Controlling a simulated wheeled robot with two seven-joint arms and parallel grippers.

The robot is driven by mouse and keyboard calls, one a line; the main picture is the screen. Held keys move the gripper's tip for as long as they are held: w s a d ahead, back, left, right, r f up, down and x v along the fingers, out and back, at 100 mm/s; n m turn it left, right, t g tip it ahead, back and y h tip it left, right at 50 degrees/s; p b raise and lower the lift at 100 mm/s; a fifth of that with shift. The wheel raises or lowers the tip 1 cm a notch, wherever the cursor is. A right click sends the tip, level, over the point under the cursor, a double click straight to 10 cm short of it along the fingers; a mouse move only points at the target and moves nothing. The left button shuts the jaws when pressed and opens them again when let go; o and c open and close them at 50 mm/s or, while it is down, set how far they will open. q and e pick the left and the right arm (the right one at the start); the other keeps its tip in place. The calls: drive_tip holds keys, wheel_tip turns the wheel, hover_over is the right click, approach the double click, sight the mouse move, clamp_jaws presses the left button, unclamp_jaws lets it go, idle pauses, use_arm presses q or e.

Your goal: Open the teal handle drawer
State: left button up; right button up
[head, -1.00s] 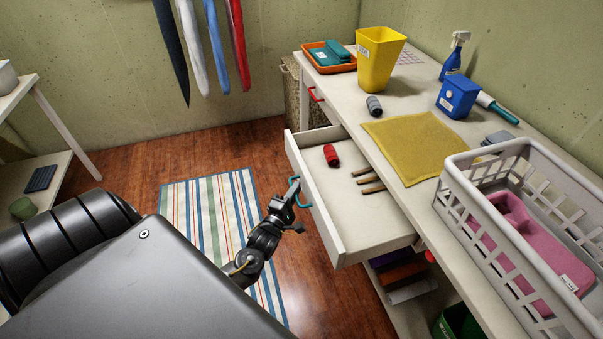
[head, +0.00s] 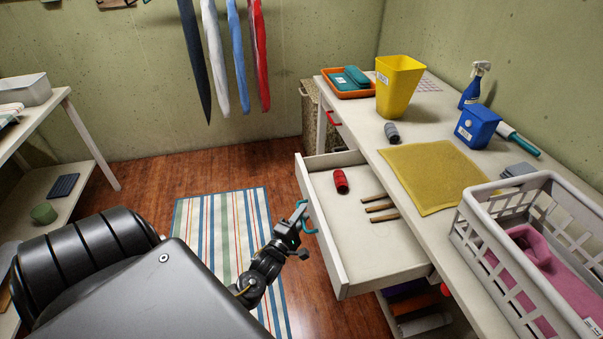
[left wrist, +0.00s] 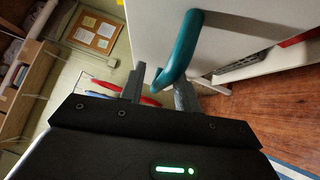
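The drawer (head: 366,246) with the teal handle (head: 308,228) stands far out from the white table, its inside visible from above. In it lie a red ribbed roll (head: 341,181) and a few brown sticks (head: 376,207). My left gripper (head: 298,214) is at the outer side of the drawer front, at the handle. In the left wrist view the teal handle (left wrist: 184,45) passes between the two fingers of the left gripper (left wrist: 160,88), which look closed on it. The drawer front (left wrist: 250,32) is just beyond. My right gripper is not in view.
The white table (head: 372,140) holds a yellow bin (head: 398,88), blue bin (head: 477,127), yellow mat (head: 432,176) and white basket (head: 470,230). A red handle (head: 334,119) marks a closed drawer farther back. A striped rug (head: 215,230) lies on open floor left of the drawer.

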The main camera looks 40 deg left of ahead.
use_arm(q)
drive_tip(key=shift+s, duration=0.1)
drive_tip(key=b+v, duration=0.1)
drive_tip(key=v, duration=0.9)
drive_tip(key=shift+s, duration=0.3)
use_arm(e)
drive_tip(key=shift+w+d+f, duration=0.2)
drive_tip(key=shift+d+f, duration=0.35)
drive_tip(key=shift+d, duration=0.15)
use_arm(q)
drive_tip(key=shift+d, duration=0.15)
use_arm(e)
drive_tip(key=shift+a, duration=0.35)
